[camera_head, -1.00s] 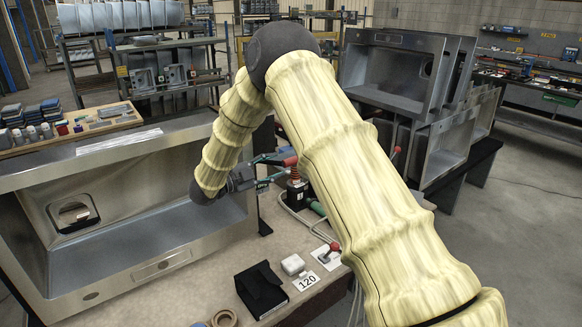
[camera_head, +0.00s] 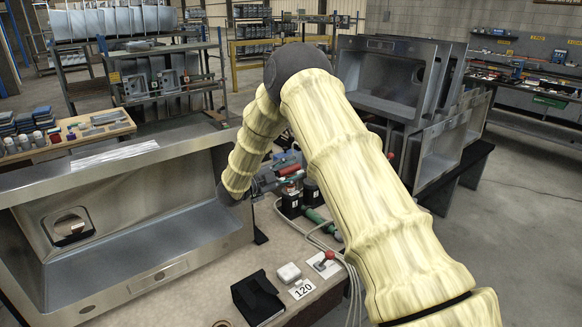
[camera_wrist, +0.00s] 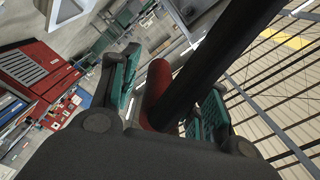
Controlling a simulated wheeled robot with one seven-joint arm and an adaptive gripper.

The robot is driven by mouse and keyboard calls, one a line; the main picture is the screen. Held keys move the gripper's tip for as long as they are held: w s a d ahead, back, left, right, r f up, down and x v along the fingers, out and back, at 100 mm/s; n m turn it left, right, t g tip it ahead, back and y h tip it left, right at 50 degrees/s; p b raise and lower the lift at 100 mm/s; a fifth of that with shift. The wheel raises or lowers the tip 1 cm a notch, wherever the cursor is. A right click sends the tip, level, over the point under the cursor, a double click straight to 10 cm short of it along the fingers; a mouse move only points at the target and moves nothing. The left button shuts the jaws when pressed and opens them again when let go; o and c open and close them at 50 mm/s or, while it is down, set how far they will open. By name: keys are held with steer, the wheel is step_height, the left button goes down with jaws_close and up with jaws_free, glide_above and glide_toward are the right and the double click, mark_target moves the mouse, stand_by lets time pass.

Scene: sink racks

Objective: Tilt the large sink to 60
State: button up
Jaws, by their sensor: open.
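The large metal sink (camera_head: 150,262) stands tilted on the bench at the left in the head view, its basin facing forward and its drain opening at the lower left. My gripper (camera_head: 283,178) is just right of the sink, partly hidden by my arm. In the wrist view my gripper (camera_wrist: 165,95) is open, with a green-padded finger on each side of a red grip (camera_wrist: 155,88). A dark bar crosses beside this grip. The red grip also shows in the head view (camera_head: 291,170). I cannot tell whether the fingers touch it.
On the bench are a black box (camera_head: 257,298), a small white block (camera_head: 288,273), a "120" label (camera_head: 302,289) and a red-knobbed joystick (camera_head: 327,260). Cables run along its right edge. More sinks (camera_head: 395,75) stand on a rack behind.

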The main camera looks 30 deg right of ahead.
steer(key=shift+d, duration=0.4)
jaws_close()
